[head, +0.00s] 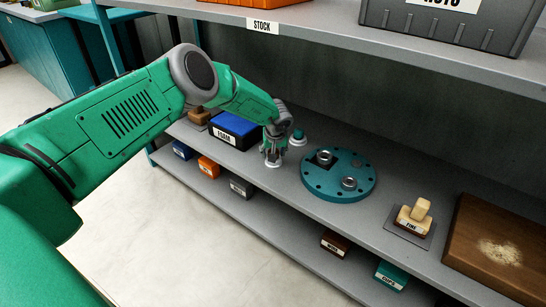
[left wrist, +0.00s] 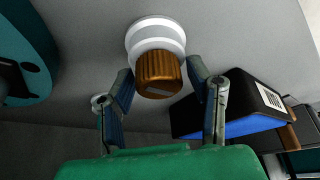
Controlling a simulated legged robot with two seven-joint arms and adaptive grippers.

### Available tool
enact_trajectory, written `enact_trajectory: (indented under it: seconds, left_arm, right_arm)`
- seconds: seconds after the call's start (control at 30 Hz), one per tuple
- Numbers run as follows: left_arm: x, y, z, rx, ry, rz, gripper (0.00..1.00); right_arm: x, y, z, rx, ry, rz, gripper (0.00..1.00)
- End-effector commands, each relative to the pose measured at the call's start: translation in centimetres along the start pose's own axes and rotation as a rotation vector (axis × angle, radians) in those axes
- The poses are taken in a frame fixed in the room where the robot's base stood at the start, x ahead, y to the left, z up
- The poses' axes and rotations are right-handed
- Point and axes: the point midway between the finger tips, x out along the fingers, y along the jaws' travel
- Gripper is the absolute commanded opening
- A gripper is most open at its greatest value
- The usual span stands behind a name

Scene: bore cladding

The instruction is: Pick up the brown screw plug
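The brown screw plug (left wrist: 158,74) has a ribbed brown cap on a white round base (left wrist: 146,28) and stands on the grey shelf. My left gripper (left wrist: 160,78) is open, with one finger on each side of the brown cap and a small gap showing at each side. In the head view my left gripper (head: 272,152) points down at the shelf and hides the brown cap; only a white rim (head: 274,165) shows below it. My right gripper is not in view.
A teal-capped plug (head: 298,137) stands just right of my left gripper. Beyond it is a teal round flange (head: 322,188) with fittings. A dark box with blue foam (head: 232,124) is close on the left. An upper shelf (head: 320,38) overhangs; a stamp-like block (head: 413,217) stands farther right.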

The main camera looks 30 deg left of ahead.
Motion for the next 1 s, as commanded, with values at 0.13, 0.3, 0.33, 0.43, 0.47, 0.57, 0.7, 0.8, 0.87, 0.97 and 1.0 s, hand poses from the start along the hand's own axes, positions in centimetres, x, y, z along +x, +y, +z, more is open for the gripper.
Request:
enact_trajectory:
  seconds: [0.13,0.3,0.33,0.43,0.47,0.57,0.7,0.8,0.87,0.97,1.0]
  left_arm:
    - [-0.1,-0.1,0.2,0.002,-0.005,-0.006,0.14]
    - [0.0,-0.1,0.3,0.001,-0.008,-0.003,0.02]
    - [0.1,-0.1,0.3,0.001,-0.008,-0.003,0.02]
    - [0.1,-0.1,0.3,0.001,-0.008,-0.001,0.02]
    - [0.1,-0.1,0.3,0.001,-0.008,-0.001,0.02]
    - [0.1,-0.1,0.2,0.001,-0.007,-0.001,0.02]
    - [-0.8,-0.1,-0.2,0.000,-0.006,-0.001,0.02]
    - [-2.5,-0.1,-1.0,-0.001,-0.006,0.000,0.02]
    - [-3.7,-0.1,-1.6,-0.001,-0.004,0.000,0.02]
    - [-5.7,-0.1,-2.4,-0.001,-0.004,0.000,0.02]
    - [-6.4,-0.1,-2.6,-0.001,-0.005,0.000,0.02]
  right_arm:
    - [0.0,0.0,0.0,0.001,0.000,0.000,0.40]
    - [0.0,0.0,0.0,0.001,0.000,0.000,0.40]
    - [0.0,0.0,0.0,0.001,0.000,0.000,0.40]
    - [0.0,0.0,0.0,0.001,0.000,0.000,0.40]
    - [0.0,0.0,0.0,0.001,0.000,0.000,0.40]
    - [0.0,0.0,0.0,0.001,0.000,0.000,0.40]
    - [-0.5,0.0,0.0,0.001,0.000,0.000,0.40]
    - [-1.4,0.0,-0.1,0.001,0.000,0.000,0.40]
    - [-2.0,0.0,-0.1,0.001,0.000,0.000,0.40]
    - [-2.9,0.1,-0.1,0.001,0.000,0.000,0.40]
    - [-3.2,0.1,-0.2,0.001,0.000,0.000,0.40]
